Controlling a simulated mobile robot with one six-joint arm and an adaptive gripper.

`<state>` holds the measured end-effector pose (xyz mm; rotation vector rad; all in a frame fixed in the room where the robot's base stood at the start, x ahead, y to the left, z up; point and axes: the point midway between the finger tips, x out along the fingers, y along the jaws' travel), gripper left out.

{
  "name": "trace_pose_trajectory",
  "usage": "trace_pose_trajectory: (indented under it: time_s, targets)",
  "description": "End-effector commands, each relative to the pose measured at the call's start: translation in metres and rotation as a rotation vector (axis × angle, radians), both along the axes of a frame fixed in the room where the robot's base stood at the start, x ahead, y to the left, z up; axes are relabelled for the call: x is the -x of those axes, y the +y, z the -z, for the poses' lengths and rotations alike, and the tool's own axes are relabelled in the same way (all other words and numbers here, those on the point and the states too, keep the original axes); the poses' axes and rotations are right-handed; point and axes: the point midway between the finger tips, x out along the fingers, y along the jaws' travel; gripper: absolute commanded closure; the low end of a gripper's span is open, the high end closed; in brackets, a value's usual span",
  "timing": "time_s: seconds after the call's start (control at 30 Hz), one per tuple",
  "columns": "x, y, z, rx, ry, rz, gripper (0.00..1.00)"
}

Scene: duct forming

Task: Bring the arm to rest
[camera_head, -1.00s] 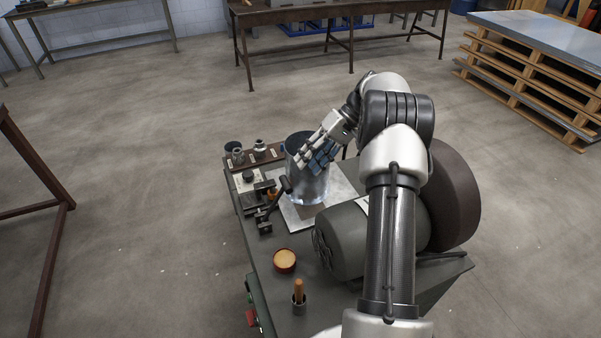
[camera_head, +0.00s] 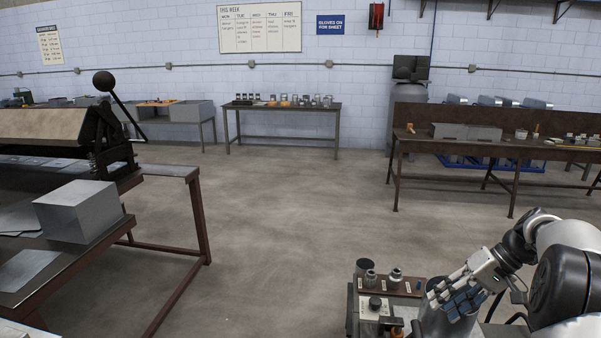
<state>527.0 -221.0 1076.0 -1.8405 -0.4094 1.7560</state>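My arm (camera_head: 558,272) is bent at the lower right of the head view. My gripper (camera_head: 448,301) points down and left from its wrist, with pale fingers and blue pads. Its fingertips overlap the upper part of a grey metal cylinder (camera_head: 432,323) on the machine stand. I cannot tell whether they touch it, or whether the fingers are open or shut. The lower part of the cylinder is cut off by the picture's bottom edge.
A small rack (camera_head: 392,286) with metal fittings stands left of my gripper. A steel box (camera_head: 79,211) sits on the left workbench beside a lever machine (camera_head: 108,140). Benches (camera_head: 282,107) line the back wall. The floor (camera_head: 270,215) between is clear.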

Motion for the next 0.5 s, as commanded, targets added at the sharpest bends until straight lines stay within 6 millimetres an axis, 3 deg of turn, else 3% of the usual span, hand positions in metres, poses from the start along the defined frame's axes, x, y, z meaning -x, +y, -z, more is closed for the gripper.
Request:
trace_pose_trajectory:
  time_s: [0.03, 0.2, 0.5]
  targets:
    - [0.004, 0.018, -0.020, 0.036, 0.001, -0.011, 0.60]
    - [0.026, 0.065, -0.062, 0.149, 0.011, -0.022, 0.60]
    - [0.093, 0.140, -0.113, 0.339, -0.028, -0.036, 0.60]
